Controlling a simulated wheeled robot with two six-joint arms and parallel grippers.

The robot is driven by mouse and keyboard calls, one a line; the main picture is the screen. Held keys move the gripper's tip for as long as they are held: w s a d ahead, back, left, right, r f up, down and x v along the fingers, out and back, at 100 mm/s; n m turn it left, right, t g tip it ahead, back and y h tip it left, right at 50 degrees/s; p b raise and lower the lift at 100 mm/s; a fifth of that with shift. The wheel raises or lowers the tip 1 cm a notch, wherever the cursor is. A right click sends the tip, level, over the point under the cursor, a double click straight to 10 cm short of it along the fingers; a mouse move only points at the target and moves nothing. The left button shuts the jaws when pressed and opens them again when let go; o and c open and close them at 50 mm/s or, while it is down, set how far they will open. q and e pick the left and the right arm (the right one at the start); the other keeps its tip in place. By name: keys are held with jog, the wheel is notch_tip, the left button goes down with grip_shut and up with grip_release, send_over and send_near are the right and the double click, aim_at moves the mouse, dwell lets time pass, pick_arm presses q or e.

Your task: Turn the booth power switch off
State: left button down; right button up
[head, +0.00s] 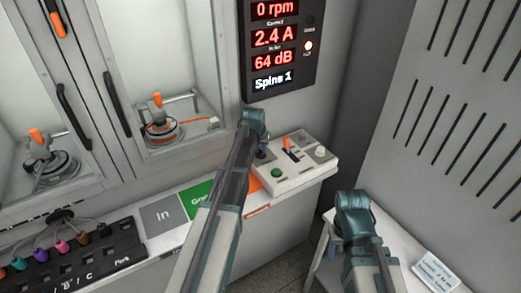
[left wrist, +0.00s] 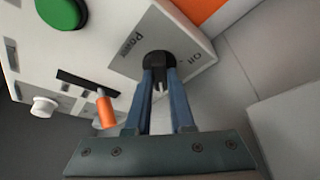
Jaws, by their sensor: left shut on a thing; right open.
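The control box (head: 318,168) sits on the bench ledge below the readout panel. Its black power switch (left wrist: 156,64) is a rotary knob near the box's corner, beside printed "Power" and "Off" labels; which way it points is hard to tell. My left gripper (left wrist: 158,84) is shut on this knob, one finger on each side. In the head view the left gripper (head: 262,154) reaches down at the box's left end and largely hides the knob. My right gripper (head: 350,215) is right of and below the box, away from it, open; its fingertips are not clear.
The box also carries a green button (head: 277,173), an orange-tipped lever (head: 287,143) and a white knob (head: 320,150). The readout panel (head: 279,45) shows 0 rpm, 2.4 A and 64 dB. Closed booth doors stand at left. A white side table (head: 400,240) is at lower right.

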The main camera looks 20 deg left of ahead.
dwell(0.3)
pick_arm(q)
jog(key=n, duration=0.2)
jog(key=n+y, duration=0.1)
jog(key=n, duration=0.1)
jog(key=shift+d+g, duration=0.2)
jog(key=shift+g, duration=0.1)
jog(key=n+y, duration=0.1)
jog(key=n, duration=0.1)
jog(key=n+g+y, duration=0.1)
jog(key=n, duration=0.2)
jog(key=shift+w+n, duration=0.2)
jog(key=shift+n, duration=0.1)
jog(key=n+g, duration=0.1)
jog(key=n, duration=0.3)
jog(key=shift+w+d+g+y, duration=0.1)
jog(key=shift+g+y, duration=0.3)
jog(key=shift+n+g, duration=0.7)
jog(key=shift+n, duration=1.4)
jog(key=c, duration=0.8)
grip_release()
